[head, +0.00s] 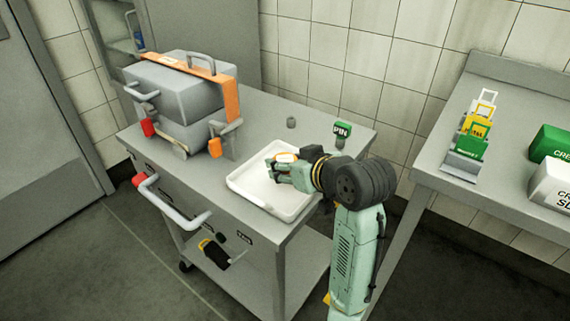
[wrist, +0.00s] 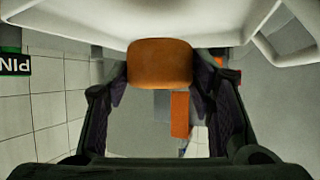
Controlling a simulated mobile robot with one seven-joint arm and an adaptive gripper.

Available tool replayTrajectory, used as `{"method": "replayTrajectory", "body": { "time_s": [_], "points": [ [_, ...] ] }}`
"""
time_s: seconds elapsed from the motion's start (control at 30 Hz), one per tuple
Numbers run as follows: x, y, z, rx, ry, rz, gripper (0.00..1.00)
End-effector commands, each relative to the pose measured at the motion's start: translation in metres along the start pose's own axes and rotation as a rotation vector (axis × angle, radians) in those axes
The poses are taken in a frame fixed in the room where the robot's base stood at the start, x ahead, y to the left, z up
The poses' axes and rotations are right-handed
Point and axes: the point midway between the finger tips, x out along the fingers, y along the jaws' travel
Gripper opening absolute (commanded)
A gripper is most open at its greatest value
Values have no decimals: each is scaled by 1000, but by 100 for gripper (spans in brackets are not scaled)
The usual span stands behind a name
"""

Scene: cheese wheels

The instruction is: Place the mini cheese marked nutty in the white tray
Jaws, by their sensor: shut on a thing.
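The white tray (head: 246,188) lies on the top of the grey cart. My gripper (head: 279,169) is over the tray, low and near its far side. It is shut on a small orange mini cheese (wrist: 160,64), whose pale-topped edge shows in the head view (head: 286,157). In the wrist view my gripper (wrist: 160,75) has one finger on each side of the cheese, and the white tray (wrist: 75,20) fills the top of the picture. I cannot tell whether the cheese touches the tray floor. No marking on the cheese can be read.
A grey case with an orange strap (head: 180,95) stands left on the cart (head: 262,105). A small grey cylinder (head: 291,122) and a green PIN sign (head: 342,131) stand behind the tray. A side table (head: 440,165) on the right holds card stands (head: 472,140) and labelled boxes (head: 552,183).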

Motion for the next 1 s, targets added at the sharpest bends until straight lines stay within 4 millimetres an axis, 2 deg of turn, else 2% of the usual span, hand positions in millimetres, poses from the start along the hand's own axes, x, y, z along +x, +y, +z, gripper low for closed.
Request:
{"method": "replayTrajectory", "body": {
  "time_s": [0.1,0.2,0.43,0.93,0.97,1.0],
  "points": [
    [15,3,-8,1,0,-2,19],
    [20,4,-8,1,1,0,19],
    [34,4,17,5,-1,0,19],
    [39,4,27,1,1,0,19],
    [38,4,26,1,1,0,51],
    [38,4,26,1,1,0,54]
  ]
}}
